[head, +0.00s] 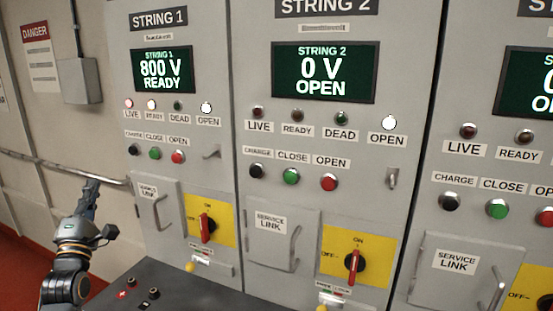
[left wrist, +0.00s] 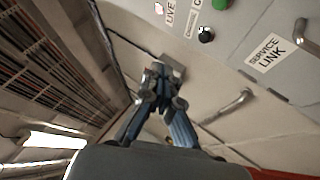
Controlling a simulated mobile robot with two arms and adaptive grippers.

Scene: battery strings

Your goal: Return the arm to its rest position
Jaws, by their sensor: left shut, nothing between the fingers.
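My left gripper (head: 90,186) is at the lower left of the head view, pointing up beside the left edge of the String 1 cabinet. It is shut and empty. In the left wrist view its fingers (left wrist: 157,72) meet at their tips, with the wall and cabinet front behind them. I cannot tell how far the tips are from the cabinet. My right gripper is in neither view.
The String 1 screen (head: 162,70) reads 800 V READY; the String 2 screen (head: 325,73) reads 0 V OPEN. A wall rail (head: 60,168) runs behind my left gripper. A dark surface (head: 190,292) stands below the cabinets.

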